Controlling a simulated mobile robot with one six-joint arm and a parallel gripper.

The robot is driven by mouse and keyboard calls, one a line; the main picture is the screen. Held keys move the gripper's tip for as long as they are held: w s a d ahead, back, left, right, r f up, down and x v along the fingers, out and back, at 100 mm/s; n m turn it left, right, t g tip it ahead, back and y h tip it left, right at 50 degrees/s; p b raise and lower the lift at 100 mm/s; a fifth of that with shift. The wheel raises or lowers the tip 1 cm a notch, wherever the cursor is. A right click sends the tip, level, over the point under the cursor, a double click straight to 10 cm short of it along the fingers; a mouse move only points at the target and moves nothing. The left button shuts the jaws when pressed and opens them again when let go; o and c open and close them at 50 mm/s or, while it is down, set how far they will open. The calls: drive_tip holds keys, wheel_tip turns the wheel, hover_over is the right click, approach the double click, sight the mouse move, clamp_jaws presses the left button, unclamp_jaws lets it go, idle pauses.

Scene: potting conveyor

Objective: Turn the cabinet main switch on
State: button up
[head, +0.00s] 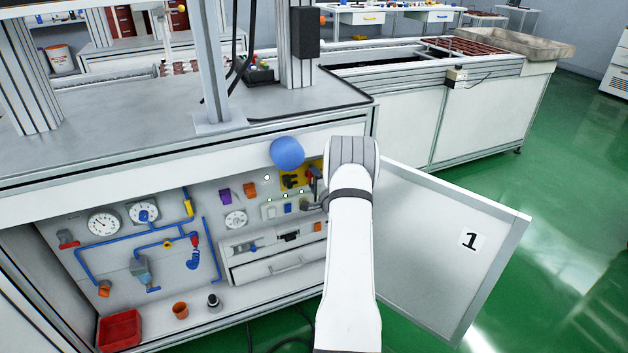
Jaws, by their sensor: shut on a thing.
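The open cabinet's back panel carries a yellow plate (293,177) with dark switch parts, which looks like the main switch. A small red and dark part (313,176) stands at its right edge, partly behind my arm. My gripper (309,204) is at the panel's right side, just below and right of the yellow plate. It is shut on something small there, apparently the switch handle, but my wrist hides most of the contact. The switch position cannot be read from this view.
The cabinet door (450,250), marked 1, stands open right of my arm. Gauges (104,223), blue pipes and a drawer (272,267) fill the panel. A blue ball-like knob (287,152) is above.

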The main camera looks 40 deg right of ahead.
drive_tip(key=shift+d, duration=0.1)
drive_tip(key=o, duration=0.7)
drive_tip(key=shift+s, duration=0.15)
drive_tip(key=p+v, duration=0.1)
drive_tip(key=v, duration=0.6)
drive_tip(key=shift+s+p, duration=0.3)
drive_tip(key=shift+p, duration=0.1)
